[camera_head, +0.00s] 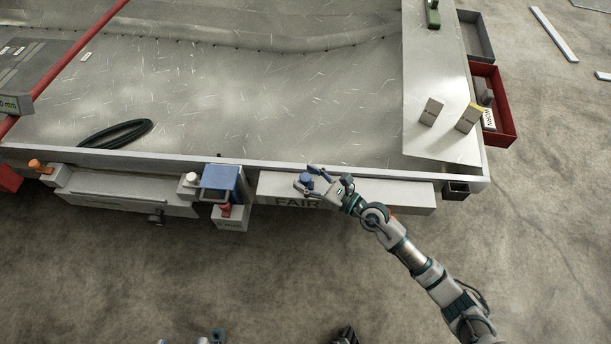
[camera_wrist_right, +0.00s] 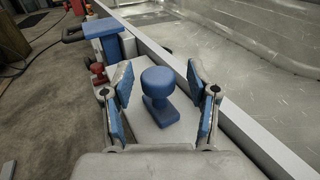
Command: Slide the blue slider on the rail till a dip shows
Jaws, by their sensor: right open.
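A blue knob on a small blue base (camera_wrist_right: 160,88) stands on a long white box marked FAIR (camera_head: 270,186) at the hull's front edge. The knob also shows in the head view (camera_head: 306,178). My right gripper (camera_wrist_right: 158,75) is open, with one finger on each side of the knob and a visible gap to both. From the head, this gripper (camera_head: 305,179) reaches in from the right. A larger blue block (camera_head: 220,178) sits left of the box. I cannot tell for sure which blue part is the slider. My left gripper is not in view.
A red bar (camera_head: 75,55) crosses the hull sheet at the left, beside a grey unit with a small mm display (camera_head: 12,104). A black loop (camera_head: 115,134) lies on the sheet. Small blocks (camera_head: 431,111) and a red tray (camera_head: 505,125) are at the right.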

